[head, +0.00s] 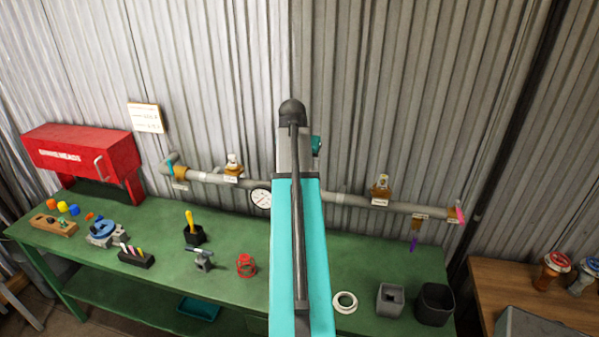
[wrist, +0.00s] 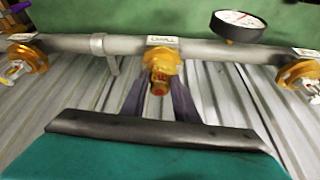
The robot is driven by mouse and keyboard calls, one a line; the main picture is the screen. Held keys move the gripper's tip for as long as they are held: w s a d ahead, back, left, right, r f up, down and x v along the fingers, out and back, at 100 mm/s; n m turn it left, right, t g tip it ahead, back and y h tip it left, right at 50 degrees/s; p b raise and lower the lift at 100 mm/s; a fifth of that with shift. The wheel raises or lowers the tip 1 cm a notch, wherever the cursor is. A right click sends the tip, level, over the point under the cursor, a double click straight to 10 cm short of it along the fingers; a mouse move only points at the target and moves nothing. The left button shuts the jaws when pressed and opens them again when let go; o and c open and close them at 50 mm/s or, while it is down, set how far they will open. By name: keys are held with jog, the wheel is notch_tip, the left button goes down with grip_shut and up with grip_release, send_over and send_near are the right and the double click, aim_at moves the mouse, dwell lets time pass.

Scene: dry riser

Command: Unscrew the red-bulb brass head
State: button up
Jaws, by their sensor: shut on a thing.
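The red-bulb brass head (wrist: 160,68) sits on the grey pipe in the middle of the wrist view, its reddish tip facing the camera. My gripper (wrist: 158,90) has its two dark fingers on either side of this head and is shut on it. The head looks still seated at its pipe fitting; its thread is hidden. In the head view my own arm covers the gripper and this head.
The grey pipe (head: 345,199) runs along the corrugated wall with a gauge (head: 261,198) and other brass heads, one left (head: 233,165) and one right (head: 380,188). Below, the green bench (head: 220,283) holds a red cage (head: 245,265), a white ring (head: 345,302) and dark bins (head: 434,304).

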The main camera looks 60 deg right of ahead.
jog(key=shift+s, duration=0.1)
jog(key=shift+s+n+t+y, duration=0.1)
jog(key=shift+n+t+y, duration=0.3)
jog(key=shift+n, duration=1.05)
jog(key=shift+n+t+y, duration=0.2)
jog(key=shift+n+t, duration=0.4)
jog(key=shift+n, duration=0.85)
grip_shut()
jog(key=shift+n, duration=0.3)
jog(key=shift+d+n+t+y, duration=0.1)
jog(key=shift+n+t+y, duration=0.3)
jog(key=shift+n, duration=0.9)
jog(key=shift+d+n+t+y, duration=0.1)
jog(key=shift+n+t+y, duration=0.3)
jog(key=shift+n, duration=0.9)
jog(key=o, duration=1.1)
grip_release()
jog(key=shift+s, duration=0.1)
jog(key=shift+c, duration=0.2)
